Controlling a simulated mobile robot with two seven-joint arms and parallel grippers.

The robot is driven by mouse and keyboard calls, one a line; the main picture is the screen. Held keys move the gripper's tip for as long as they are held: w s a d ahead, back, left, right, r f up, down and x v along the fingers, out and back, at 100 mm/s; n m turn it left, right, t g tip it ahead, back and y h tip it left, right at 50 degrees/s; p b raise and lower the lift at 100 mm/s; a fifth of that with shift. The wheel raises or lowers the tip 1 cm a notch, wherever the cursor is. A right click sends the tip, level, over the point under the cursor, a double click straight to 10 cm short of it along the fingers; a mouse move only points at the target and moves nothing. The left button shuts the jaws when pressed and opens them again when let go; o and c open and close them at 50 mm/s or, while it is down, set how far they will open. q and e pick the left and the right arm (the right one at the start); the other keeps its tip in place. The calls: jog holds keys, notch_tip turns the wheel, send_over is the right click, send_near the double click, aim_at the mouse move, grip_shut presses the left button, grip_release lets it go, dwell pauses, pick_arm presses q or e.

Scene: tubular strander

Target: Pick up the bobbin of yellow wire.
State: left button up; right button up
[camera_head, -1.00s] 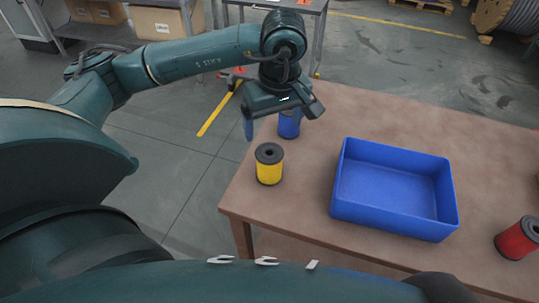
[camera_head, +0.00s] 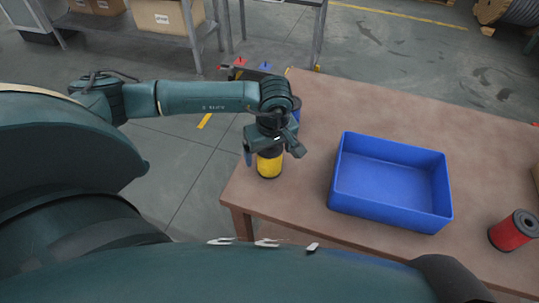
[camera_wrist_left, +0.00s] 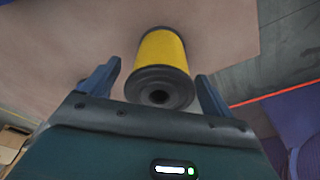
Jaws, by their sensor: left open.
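The bobbin of yellow wire (camera_head: 269,164) stands upright on the brown table near its left edge, with its top hidden by my left gripper in the head view. My left gripper (camera_head: 272,151) is open, right at the top of the bobbin. In the left wrist view the yellow bobbin (camera_wrist_left: 162,62) lies ahead between the two open fingers (camera_wrist_left: 157,88), its dark flange with a centre hole facing the camera. Gaps show between the fingers and the flange. My right gripper is not in view.
A blue bin (camera_head: 391,184), which looks empty, stands on the table right of the bobbin. A blue bobbin (camera_head: 297,108) is partly hidden behind my left wrist. A red bobbin (camera_head: 513,231) stands at the right. The table (camera_head: 290,215) is clear between the yellow bobbin and bin.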

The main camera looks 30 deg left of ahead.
pick_arm(q)
jog(key=shift+c, duration=0.5)
jog(key=c, duration=1.2)
